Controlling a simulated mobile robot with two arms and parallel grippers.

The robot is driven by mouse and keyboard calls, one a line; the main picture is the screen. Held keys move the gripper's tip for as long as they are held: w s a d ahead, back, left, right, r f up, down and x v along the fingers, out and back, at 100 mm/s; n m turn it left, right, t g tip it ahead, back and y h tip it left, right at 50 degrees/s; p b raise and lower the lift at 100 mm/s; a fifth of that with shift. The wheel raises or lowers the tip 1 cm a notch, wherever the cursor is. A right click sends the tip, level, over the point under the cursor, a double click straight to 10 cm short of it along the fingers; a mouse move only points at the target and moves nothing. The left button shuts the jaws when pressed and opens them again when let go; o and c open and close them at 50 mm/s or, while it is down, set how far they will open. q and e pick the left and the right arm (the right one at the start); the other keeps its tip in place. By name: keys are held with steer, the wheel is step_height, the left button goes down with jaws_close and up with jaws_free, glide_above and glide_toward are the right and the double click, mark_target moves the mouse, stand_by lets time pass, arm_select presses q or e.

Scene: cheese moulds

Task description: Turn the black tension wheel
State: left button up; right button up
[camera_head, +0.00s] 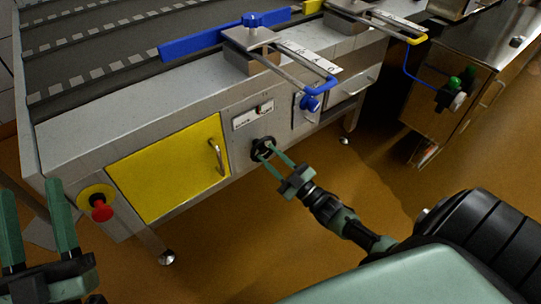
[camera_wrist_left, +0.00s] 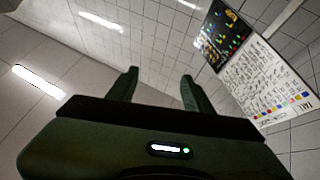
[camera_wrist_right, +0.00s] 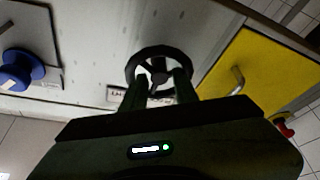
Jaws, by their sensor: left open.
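The black tension wheel (camera_head: 263,148) sits on the grey front panel of the machine, right of the yellow door. In the right wrist view the wheel (camera_wrist_right: 159,52) shows its round rim and hub, with its lower part behind my fingers. My right gripper (camera_head: 271,153) reaches the wheel, its two fingers apart. In the right wrist view the fingertips (camera_wrist_right: 160,80) overlap the lower rim; whether they grip it I cannot tell. My left gripper (camera_head: 36,190) is open and empty at the lower left, away from the wheel; its own view shows its fingers (camera_wrist_left: 159,82) apart.
A scale plate (camera_head: 253,115) is just above the wheel. The yellow door (camera_head: 170,168) has a metal handle (camera_head: 217,157). A red button (camera_head: 101,210) is farther left. A blue knob (camera_head: 310,102) sticks out to the right. The orange floor in front is clear.

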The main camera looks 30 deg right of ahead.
arm_select(q)
steer(key=shift+r, duration=0.1)
arm_select(e)
steer(key=shift+s, duration=0.15)
steer(key=shift+s+d+f, duration=0.15)
steer(key=shift+s, duration=0.15)
arm_select(q)
steer(key=w+f+g, duration=0.1)
steer(key=f, duration=0.1)
steer(key=w+f+g+p, duration=0.1)
steer(key=shift+f+y, duration=0.3)
steer(key=shift+f, duration=0.05)
arm_select(e)
steer(key=v, duration=0.6)
steer(key=shift+s, duration=0.4)
arm_select(q)
steer(key=shift+g, duration=0.3)
arm_select(e)
steer(key=shift+f, duration=0.15)
